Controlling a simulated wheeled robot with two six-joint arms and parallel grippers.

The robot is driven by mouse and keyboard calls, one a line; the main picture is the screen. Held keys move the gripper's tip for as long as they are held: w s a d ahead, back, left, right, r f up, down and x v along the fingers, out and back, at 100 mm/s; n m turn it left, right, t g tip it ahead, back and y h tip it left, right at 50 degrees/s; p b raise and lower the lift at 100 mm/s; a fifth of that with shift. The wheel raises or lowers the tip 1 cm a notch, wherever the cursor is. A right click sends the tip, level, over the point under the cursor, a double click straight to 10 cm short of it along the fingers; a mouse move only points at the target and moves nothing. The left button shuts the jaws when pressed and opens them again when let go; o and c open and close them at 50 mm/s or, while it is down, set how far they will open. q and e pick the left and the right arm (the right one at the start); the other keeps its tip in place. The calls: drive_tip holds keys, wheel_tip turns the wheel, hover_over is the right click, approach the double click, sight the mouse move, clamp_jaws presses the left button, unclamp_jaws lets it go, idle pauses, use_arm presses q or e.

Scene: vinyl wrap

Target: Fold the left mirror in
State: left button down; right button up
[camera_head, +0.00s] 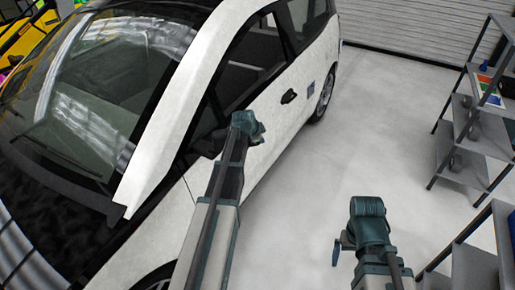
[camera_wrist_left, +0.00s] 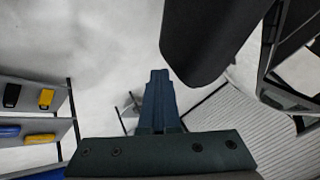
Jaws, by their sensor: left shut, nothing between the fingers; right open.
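The left mirror is a dark, rounded housing that shows large in the left wrist view (camera_wrist_left: 207,38), up and to the right of my fingers. In the head view only a dark part of it (camera_head: 207,146) shows beside the car's front door, partly hidden by my left arm. My left gripper (camera_wrist_left: 158,76) is shut and empty.
The white car (camera_head: 160,105) fills the left side, with its door handle (camera_head: 289,96) beyond my left arm. A grey shelf rack (camera_head: 480,130) stands at the right, with another shelf (camera_head: 475,265) near my right arm. The floor between car and racks is clear.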

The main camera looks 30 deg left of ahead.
use_arm(q)
drive_tip(key=shift+n+y, duration=0.4)
drive_tip(key=shift+n, duration=0.2)
drive_tip(key=w+a, duration=0.1)
drive_tip(key=w, duration=0.2)
drive_tip(key=w+a, duration=0.1)
drive_tip(key=shift+w+a, duration=0.2)
drive_tip(key=shift+a, duration=0.1)
drive_tip(key=shift+w+a, duration=0.5)
drive_tip(key=shift+w, duration=0.05)
drive_tip(key=shift+w+a, duration=0.1)
drive_tip(key=shift+w, duration=0.05)
drive_tip(key=shift+w+a+r, duration=0.1)
drive_tip(key=shift+a, duration=0.05)
drive_tip(key=shift+s+d, duration=0.35)
drive_tip(key=shift+d, duration=0.15)
drive_tip(key=s+d+r+p, duration=0.4)
drive_tip(key=s+r+p, duration=0.3)
drive_tip(key=p, duration=0.1)
drive_tip(key=shift+s+d+r, duration=0.35)
drive_tip(key=shift+d+r, duration=0.05)
